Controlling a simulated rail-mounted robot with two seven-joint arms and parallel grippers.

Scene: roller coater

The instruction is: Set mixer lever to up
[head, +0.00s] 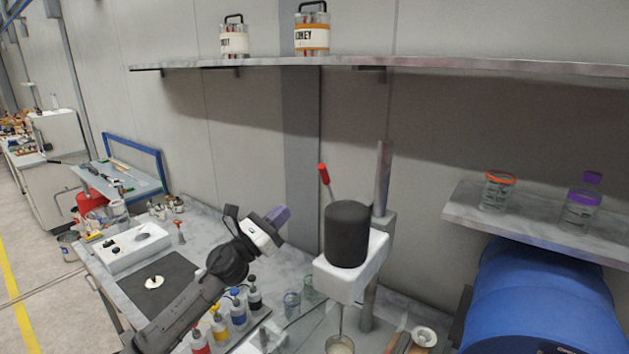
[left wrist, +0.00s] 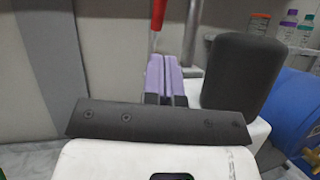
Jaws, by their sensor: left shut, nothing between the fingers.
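The mixer has a black motor (head: 347,235) on a white head (head: 352,272), clamped to a metal post. Its red-handled lever (head: 324,174) rises behind the motor and tilts slightly left at the top. My left gripper (head: 279,215) is left of the mixer, below the lever's red handle in the head view. Its purple fingers are shut and empty. In the left wrist view, the fingers (left wrist: 166,78) point toward the lever (left wrist: 158,14), whose red part shows above them, with the motor (left wrist: 238,72) on their right. Contact with the lever cannot be told. My right gripper is not in view.
A long shelf (head: 440,67) with labelled jars runs above the mixer. A lower shelf (head: 540,222) and a blue drum (head: 550,295) stand to the right. Several colored bottles (head: 238,312) and beakers stand on the bench below my left arm.

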